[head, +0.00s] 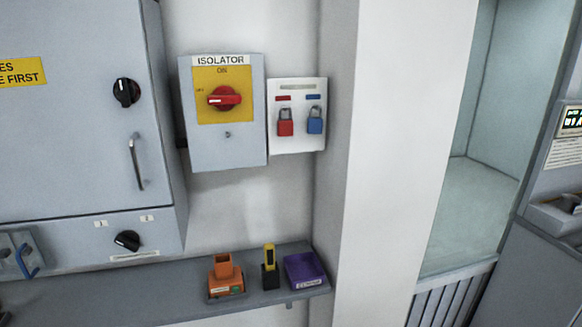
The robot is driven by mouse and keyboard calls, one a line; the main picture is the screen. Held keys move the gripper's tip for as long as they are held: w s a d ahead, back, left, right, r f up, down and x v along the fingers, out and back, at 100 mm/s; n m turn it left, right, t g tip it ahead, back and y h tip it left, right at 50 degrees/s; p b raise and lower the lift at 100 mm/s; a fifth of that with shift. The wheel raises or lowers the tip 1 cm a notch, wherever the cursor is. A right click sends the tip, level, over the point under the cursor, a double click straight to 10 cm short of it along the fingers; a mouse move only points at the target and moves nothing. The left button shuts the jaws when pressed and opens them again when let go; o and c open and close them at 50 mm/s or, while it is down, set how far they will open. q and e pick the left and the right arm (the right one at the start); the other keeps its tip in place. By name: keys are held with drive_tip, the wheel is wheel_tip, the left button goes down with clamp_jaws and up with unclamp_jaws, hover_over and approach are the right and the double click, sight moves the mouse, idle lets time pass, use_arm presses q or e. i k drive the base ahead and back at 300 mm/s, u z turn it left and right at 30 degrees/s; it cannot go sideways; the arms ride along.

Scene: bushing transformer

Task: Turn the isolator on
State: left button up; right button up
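The isolator (222,152) is a grey wall box labelled ISOLATOR, with a yellow plate marked ON at the top and a smaller mark at its left. Its red rotary handle (224,98) lies about horizontal on the plate. A small keyhole or screw sits below the plate. Neither of my grippers shows in the head view.
A white board (297,144) with a red padlock (286,127) and a blue padlock (315,125) hangs right of the isolator. A grey cabinet (70,150) stands left. A shelf (180,298) below carries an orange holder (225,285), a yellow-black device (270,270) and a purple tray (304,270).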

sight(224, 97)
drive_tip(key=z, duration=2.05)
drive_tip(key=i, duration=0.6)
drive_tip(key=u, duration=2.05)
